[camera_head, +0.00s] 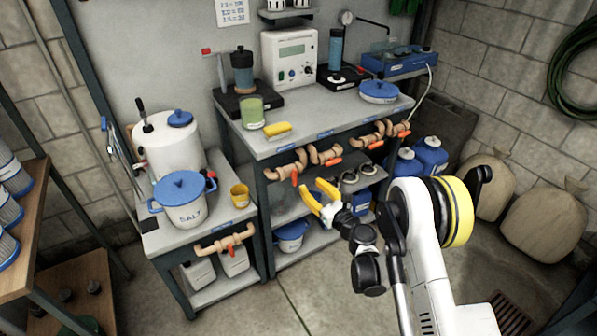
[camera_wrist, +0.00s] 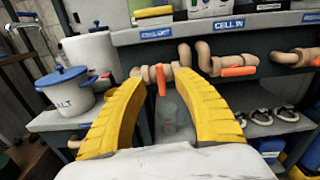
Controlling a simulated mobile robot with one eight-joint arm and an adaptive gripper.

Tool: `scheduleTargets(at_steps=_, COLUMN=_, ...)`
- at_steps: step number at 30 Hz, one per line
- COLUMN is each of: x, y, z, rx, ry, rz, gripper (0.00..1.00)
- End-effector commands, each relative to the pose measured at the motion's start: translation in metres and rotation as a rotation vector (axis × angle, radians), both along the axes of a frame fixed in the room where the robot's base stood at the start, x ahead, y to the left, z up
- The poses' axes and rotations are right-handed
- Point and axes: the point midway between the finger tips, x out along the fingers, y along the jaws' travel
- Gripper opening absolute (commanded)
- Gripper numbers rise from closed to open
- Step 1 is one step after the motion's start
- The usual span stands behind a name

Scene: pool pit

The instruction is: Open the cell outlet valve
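Under the edge of the taller bench, copper-coloured pipes carry orange-handled valves. The leftmost valve (camera_head: 285,172) has its handle pointing down, across its pipe; it also shows in the wrist view (camera_wrist: 161,80). A blue label above this valve is too blurred to read surely. The valve to its right (camera_head: 326,155) sits below the "CELL IN" label (camera_wrist: 229,24), with its handle (camera_wrist: 238,71) lying sideways. My gripper (camera_head: 320,190) has yellow fingers, spread open and empty, in front of the bench. In the wrist view the leftmost handle appears between the fingertips, apart from them.
A lower bench on the left holds a blue-lidded salt pot (camera_head: 184,200), a white tank (camera_head: 168,147) and a yellow cup (camera_head: 240,195). Another valve (camera_head: 225,242) is under its edge. Shelves with a blue-rimmed pot (camera_head: 291,236) lie below the taller bench. The floor in front is clear.

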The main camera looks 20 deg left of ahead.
Motion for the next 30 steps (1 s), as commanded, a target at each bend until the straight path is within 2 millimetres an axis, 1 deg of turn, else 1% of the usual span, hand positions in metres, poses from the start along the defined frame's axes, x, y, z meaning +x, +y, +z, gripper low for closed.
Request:
scheduleTargets(at_steps=1, x=-0.002, y=0.001, z=-0.006, rx=0.024, ry=0.017, rz=-0.001, gripper=0.36)
scheduleTargets(at_steps=3, x=-0.002, y=0.003, z=-0.011, rx=0.044, ry=0.032, rz=-0.001, gripper=0.36)
scheduleTargets(at_steps=7, x=0.004, y=0.013, z=-0.014, rx=0.053, ry=0.038, rz=0.0, gripper=0.36)
scheduleTargets(at_steps=11, x=0.019, y=0.031, z=-0.015, rx=0.051, ry=0.037, rz=0.0, gripper=0.36)
scheduleTargets(at_steps=15, x=0.038, y=0.053, z=-0.016, rx=0.05, ry=0.036, rz=0.0, gripper=0.36)
scheduleTargets(at_steps=21, x=0.059, y=0.076, z=-0.014, rx=0.05, ry=0.035, rz=0.0, gripper=0.36)
scheduleTargets(at_steps=25, x=0.065, y=0.083, z=-0.013, rx=0.049, ry=0.034, rz=-0.001, gripper=0.36)
scheduleTargets(at_steps=30, x=0.067, y=0.085, z=-0.012, rx=0.048, ry=0.035, rz=-0.002, gripper=0.36)
